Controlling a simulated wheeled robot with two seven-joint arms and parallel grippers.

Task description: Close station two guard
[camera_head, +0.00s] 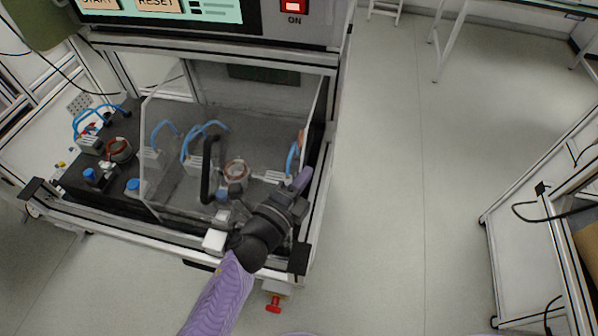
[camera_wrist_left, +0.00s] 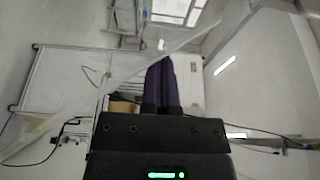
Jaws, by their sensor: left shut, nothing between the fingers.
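The station two guard (camera_head: 172,190) is a clear panel with a black upright handle (camera_head: 207,170), at the front of the bench's right-hand bay in the head view. A copper-wound stator (camera_head: 236,172) shows behind or beside it. I cannot tell how far the guard is from its closed position. My left gripper (camera_head: 303,178) is at the right end of this bay, right of the handle and apart from it. Its purple fingers are together and empty, also in the left wrist view (camera_wrist_left: 160,62). A clear panel edge slants behind them there. My right gripper is not in view.
A control panel with a lit red ON switch (camera_head: 293,6) is above. The floor (camera_head: 400,200) to the right is clear.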

